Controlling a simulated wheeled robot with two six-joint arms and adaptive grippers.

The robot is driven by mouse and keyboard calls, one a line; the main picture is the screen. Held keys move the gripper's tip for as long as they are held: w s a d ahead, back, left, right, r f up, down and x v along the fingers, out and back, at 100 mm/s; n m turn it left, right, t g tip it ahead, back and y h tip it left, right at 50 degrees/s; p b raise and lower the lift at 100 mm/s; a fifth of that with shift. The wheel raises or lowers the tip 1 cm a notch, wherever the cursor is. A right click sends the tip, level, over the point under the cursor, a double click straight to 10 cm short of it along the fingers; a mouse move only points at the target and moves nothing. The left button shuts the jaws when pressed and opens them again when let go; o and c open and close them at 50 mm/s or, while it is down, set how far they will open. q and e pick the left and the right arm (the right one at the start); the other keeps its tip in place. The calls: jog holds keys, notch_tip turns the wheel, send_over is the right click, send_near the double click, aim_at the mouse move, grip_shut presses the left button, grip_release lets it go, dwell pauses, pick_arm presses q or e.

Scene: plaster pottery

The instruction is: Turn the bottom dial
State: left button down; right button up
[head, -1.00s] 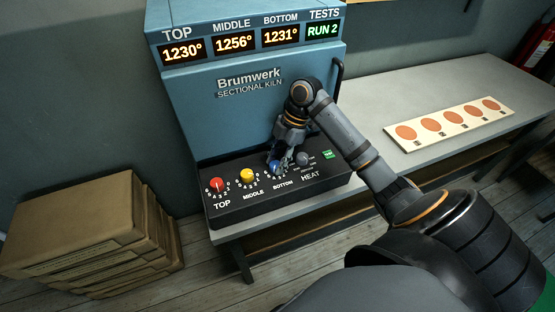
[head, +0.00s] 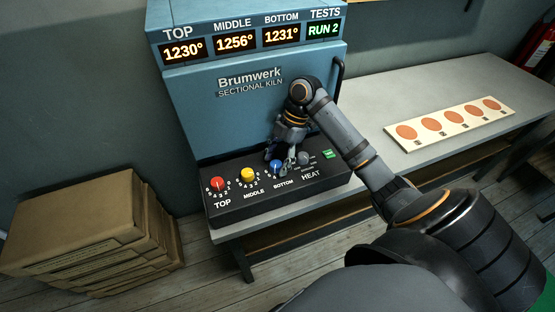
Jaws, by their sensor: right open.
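The bottom dial is a blue knob (head: 276,167) on the kiln's black control panel (head: 235,211), above the label BOTTOM. My right gripper (head: 284,165) is open at the blue knob, with a fingertip just right of it. I cannot tell whether it touches the knob. The gripper hides part of the dial's scale. The kiln display (head: 281,35) reads 1231° under BOTTOM, 1230° under TOP and 1256° under MIDDLE. My left gripper is not in view.
A red knob (head: 217,184) and a yellow knob (head: 247,175) sit left of the blue one. A grey HEAT knob (head: 304,158) and a green button (head: 328,154) sit right. A card with orange discs (head: 452,121) lies on the bench. Cardboard boxes (head: 90,235) stand left.

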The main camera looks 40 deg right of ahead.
jog(key=shift+d+r, duration=0.15)
jog(key=shift+r, duration=0.1)
jog(key=v, duration=0.7)
dwell(0.3)
